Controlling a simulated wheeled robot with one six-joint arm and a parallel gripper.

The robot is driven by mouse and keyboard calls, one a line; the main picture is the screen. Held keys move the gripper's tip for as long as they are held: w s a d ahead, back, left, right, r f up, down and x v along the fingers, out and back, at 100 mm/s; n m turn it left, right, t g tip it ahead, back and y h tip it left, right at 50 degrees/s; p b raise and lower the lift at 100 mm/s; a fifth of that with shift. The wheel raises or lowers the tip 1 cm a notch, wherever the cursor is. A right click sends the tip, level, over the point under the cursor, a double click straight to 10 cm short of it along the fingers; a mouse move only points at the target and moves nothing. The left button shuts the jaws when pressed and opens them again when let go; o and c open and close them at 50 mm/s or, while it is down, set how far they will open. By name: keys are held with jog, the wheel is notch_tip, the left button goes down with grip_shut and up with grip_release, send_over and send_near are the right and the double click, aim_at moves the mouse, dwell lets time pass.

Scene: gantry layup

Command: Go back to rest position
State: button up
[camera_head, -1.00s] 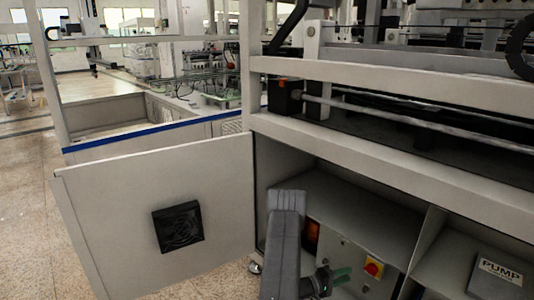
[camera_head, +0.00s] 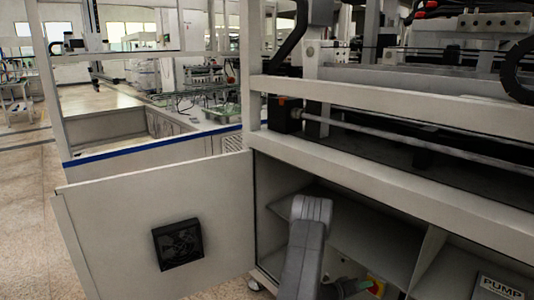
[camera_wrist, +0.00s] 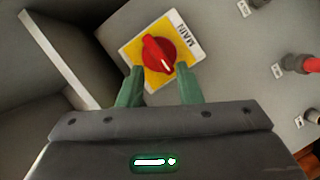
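A red rotary knob (camera_wrist: 158,54) sits on a yellow plate labelled MAIN (camera_wrist: 185,44) on a grey panel in the wrist view. Its white mark points toward the lower right of the picture. My gripper (camera_wrist: 159,70) has two green fingers spread apart, with the knob just beyond and between the tips. I see a gap between the fingers and nothing held; whether a tip touches the knob is unclear.
A divider (camera_head: 428,262) and a PUMP box (camera_head: 500,288) are at right. The gantry beam (camera_head: 400,190) runs above my arm. Red and black connectors (camera_wrist: 300,64) sit beside the knob.

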jog(key=shift+s+d+r+m+y, duration=0.1)
jog(key=shift+r+m+y, duration=0.15)
jog(key=shift+m+y, duration=0.45)
jog(key=shift+t, duration=0.3)
